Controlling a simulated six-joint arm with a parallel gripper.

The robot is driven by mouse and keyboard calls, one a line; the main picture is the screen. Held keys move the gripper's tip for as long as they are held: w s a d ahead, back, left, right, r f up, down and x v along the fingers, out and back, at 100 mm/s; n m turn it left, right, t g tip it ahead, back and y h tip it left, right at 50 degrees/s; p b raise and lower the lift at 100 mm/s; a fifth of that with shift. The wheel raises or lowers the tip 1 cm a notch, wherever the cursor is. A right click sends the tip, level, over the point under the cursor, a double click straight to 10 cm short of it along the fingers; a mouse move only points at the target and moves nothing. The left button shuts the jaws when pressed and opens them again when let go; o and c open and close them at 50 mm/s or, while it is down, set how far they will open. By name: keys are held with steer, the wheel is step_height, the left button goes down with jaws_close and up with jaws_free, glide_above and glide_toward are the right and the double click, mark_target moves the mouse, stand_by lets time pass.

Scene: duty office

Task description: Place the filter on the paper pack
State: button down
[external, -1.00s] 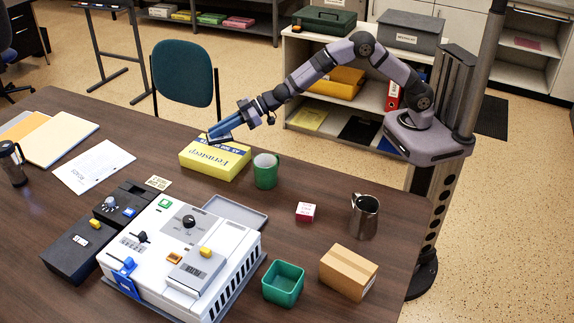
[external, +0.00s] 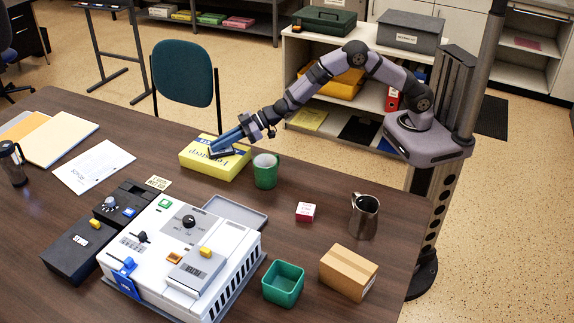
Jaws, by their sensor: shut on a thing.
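The paper pack (external: 201,164) is a yellow block with blue lettering, lying flat on the table left of the green mug. My gripper (external: 241,131) is above the pack's right back part, pointing down and to the left. It is shut on a slim blue and grey piece, which I take to be the filter (external: 224,144). The filter is over the pack's top face and covers part of its lettering. It looks tilted. I cannot tell whether it touches the pack.
A green mug (external: 265,171) stands close to the right of the pack. A white machine (external: 187,250) with a grey tray (external: 236,213) is in front.

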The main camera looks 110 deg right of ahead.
steer(key=shift+f, duration=0.2)
steer(key=c, duration=1.8)
jaws_free()
steer(key=shift+r, duration=0.1)
steer(key=shift+r, duration=0.15)
steer(key=b+v, duration=0.1)
steer(key=v, duration=1.1)
